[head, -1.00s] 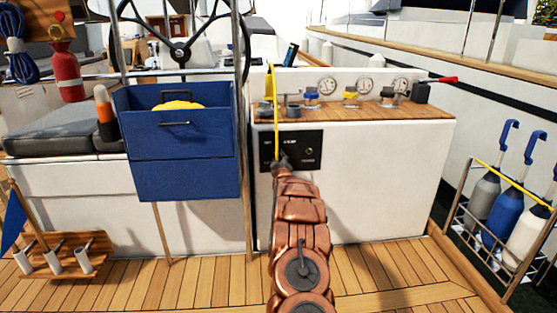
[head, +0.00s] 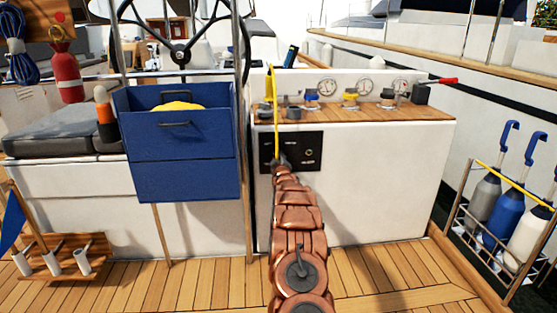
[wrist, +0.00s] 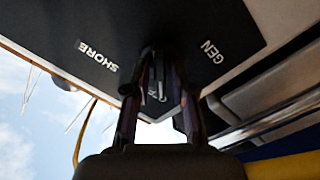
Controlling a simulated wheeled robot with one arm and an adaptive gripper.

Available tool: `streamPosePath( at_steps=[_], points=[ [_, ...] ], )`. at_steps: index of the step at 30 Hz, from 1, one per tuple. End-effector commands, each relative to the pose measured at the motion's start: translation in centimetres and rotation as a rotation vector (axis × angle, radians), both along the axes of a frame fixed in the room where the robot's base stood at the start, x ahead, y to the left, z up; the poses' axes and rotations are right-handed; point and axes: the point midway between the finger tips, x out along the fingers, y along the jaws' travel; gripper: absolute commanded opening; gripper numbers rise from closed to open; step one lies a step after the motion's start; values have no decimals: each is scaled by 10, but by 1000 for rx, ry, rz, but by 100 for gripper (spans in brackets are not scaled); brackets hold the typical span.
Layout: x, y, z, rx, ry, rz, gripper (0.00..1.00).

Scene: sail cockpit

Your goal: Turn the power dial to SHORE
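The black power panel (head: 311,143) is on the white console's front in the head view. In the wrist view the panel (wrist: 190,25) fills the top, with SHORE printed at left and GEN at right. My gripper (head: 280,163) is at the panel's left part in the head view and hides what is behind it. In the wrist view my gripper's two fingers (wrist: 160,60) reach to the panel between the labels, with a dark part, possibly the dial, between their tips. I cannot tell whether they grip it. The dial's pointing direction is not clear.
A yellow strap (head: 276,125) hangs just above my gripper. The wooden console top (head: 430,112) carries several small fittings. A blue box (head: 180,160) stands left, and a bottle rack (head: 492,245) stands right. The deck (head: 200,285) in front is mostly clear.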

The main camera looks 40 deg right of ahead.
Motion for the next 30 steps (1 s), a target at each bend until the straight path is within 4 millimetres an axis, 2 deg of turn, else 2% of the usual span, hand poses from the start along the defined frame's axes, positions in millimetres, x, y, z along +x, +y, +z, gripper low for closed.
streamPosePath(
  at_steps=[1, 6, 20, 30],
  points=[
    [0, 0, 0, 0, 0, 0, 16],
    [0, 0, 0, 0, 0, 0, 0],
    [0, 0, 1, 19, -15, 0, 0],
    [0, 0, 4, 173, -131, 1, 0]
  ],
)
